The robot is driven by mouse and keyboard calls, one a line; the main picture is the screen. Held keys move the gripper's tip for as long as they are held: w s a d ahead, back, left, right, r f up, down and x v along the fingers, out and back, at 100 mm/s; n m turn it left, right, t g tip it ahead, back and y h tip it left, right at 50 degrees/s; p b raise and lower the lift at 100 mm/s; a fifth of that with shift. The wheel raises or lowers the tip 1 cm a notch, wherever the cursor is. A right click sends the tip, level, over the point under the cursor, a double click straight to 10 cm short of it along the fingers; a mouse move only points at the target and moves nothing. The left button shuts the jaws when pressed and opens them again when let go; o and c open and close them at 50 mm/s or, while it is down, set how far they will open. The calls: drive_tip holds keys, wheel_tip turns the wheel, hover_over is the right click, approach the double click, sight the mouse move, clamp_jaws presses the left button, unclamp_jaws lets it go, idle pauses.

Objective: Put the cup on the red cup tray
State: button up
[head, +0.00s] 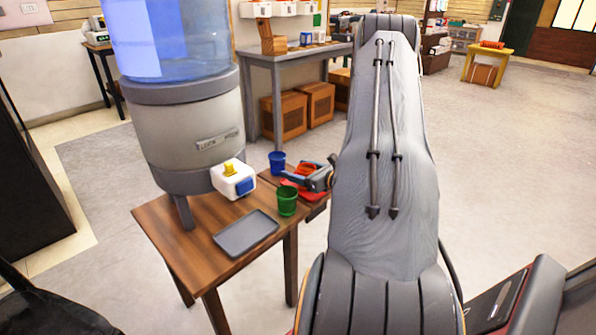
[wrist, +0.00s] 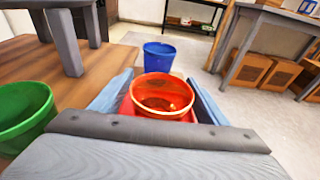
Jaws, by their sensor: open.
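A red cup (wrist: 163,97) stands upright between the spread fingers of my gripper (wrist: 160,84) in the wrist view. In the head view the red cup (head: 306,169) is partly hidden by my gripper (head: 291,174). My gripper is open, with one finger on each side of the cup; I cannot tell whether either touches it. The red cup tray (head: 316,196) shows under and around the cup, which appears to rest on it. A blue cup (head: 277,162) stands beyond, and a green cup (head: 287,201) stands nearer on the wooden table.
A grey bench (head: 290,52) with wooden crates (head: 284,114) stands behind. The floor to the right is open.

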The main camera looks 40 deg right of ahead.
drive_tip(key=v, duration=1.2)
drive_tip(key=shift+r+p, duration=0.2)
drive_tip(key=shift+p, duration=0.15)
